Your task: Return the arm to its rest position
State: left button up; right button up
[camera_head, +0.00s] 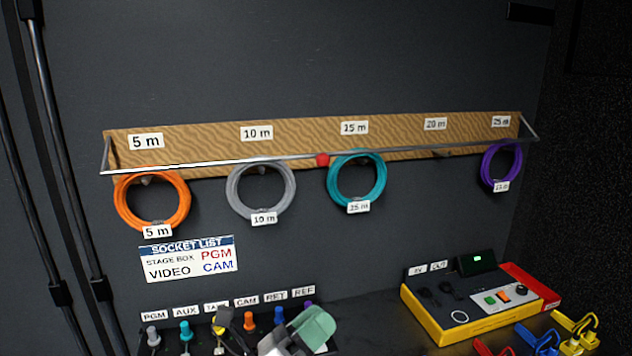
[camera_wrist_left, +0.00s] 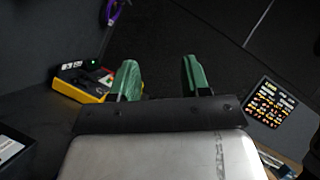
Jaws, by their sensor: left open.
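My left gripper (camera_head: 312,327) is low in the middle of the head view, in front of the right part of the socket row, with its green fingers pointing up and right. In the left wrist view my left gripper (camera_wrist_left: 159,78) shows two green fingers spread apart with nothing between them. Beyond them is dark floor. The gripper hides part of the desk edge and sockets behind it. My right gripper is in neither view.
A wooden rack (camera_head: 300,137) with a metal rail carries orange (camera_head: 121,200), grey (camera_head: 233,190), teal (camera_head: 334,185) and purple (camera_head: 487,168) cable coils. A yellow-edged tester box (camera_head: 430,320) stands on the desk at right. A lit button panel (camera_wrist_left: 270,103) shows in the wrist view.

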pick_arm(q)
jog(key=s+a+f+n+t+y, duration=0.1)
jog(key=a+f+n+t+y, duration=0.1)
jog(key=a+f+n+y, duration=0.85)
jog(key=s+a+f+n+t+y, duration=0.3)
jog(key=n+y, duration=0.4)
jog(key=n, duration=0.9)
jog(key=s+a+f+n+g+y, duration=0.1)
jog(key=s+a+f+n+g, duration=0.1)
jog(key=s+f+n+g, duration=0.4)
jog(key=s+a+f+n+g, duration=0.2)
jog(key=s+a+g, duration=0.1)
jog(key=s, duration=0.5)
jog(key=s+a+f+n+g+y, duration=0.1)
jog(key=s+a+f+n+g, duration=0.1)
jog(key=s+f+n+g, duration=0.4)
notch_tip(320, 180, down, 29)
jog(key=s+m+b, duration=0.2)
jog(key=m+b, duration=0.1)
jog(key=b, duration=0.2)
jog(key=s+a+f+g+b, duration=0.1)
jog(key=s+a+f+b, duration=0.2)
jog(key=s+f, duration=1.2)
notch_tip(320, 180, down, 4)
jog(key=shift+s+r+g, duration=0.1)
jog(key=shift+s+g, duration=0.2)
jog(key=shift+s, duration=0.05)
